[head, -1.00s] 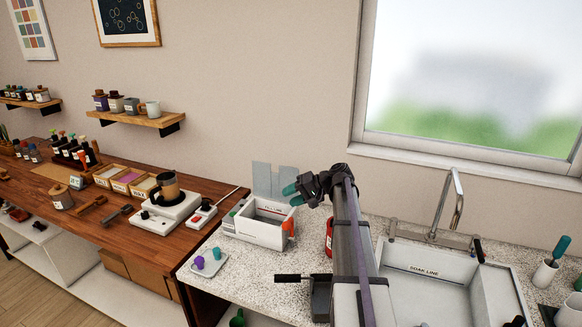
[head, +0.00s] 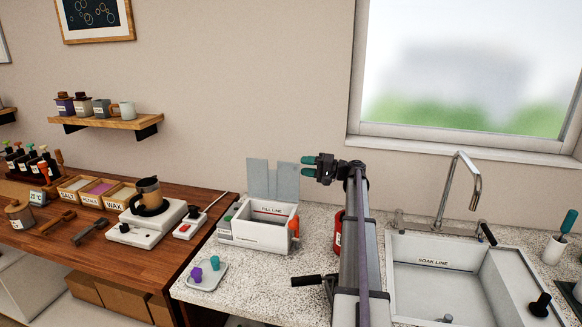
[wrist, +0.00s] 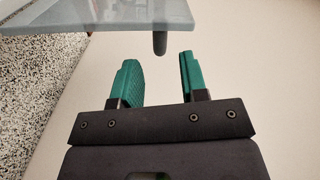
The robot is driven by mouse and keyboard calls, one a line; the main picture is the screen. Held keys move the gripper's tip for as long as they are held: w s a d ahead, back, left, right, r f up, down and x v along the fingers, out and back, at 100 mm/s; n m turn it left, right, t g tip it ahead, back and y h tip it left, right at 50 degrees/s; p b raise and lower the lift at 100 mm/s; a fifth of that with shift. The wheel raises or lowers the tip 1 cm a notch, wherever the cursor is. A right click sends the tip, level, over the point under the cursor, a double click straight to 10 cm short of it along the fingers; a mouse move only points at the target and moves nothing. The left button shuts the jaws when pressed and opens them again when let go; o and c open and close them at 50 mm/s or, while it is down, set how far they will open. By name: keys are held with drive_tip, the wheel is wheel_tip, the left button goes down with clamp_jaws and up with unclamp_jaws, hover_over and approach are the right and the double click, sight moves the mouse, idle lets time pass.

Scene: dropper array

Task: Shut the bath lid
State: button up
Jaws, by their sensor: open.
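The bath (head: 255,237) is a white box on the speckled counter, with a "FILL LINE" label inside. Its grey translucent lid (head: 262,180) stands upright at the back edge, so the bath is open. My gripper (head: 308,168) is just right of the lid near its upper part, with green fingers pointing left. In the wrist view the gripper (wrist: 160,75) is open and empty, fingers apart. The lid's pale panel (wrist: 100,15) crosses the top of that view, with a dark rounded knob (wrist: 160,42) hanging from it, seen between the fingertips.
An orange-handled item (head: 294,228) is at the bath's right side. A small tray (head: 207,284) with purple and teal pieces lies in front. A red bottle (head: 338,232) stands close to my arm. The sink (head: 440,262) with its faucet is to the right.

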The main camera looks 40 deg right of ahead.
sight(292, 165)
drive_tip(key=x, duration=0.5)
drive_tip(key=shift+w+a, duration=0.2)
drive_tip(key=shift+w, duration=0.05)
drive_tip(key=shift+c, duration=0.3)
drive_tip(key=shift+s, duration=0.1)
clamp_jaws()
drive_tip(key=shift+a, duration=0.1)
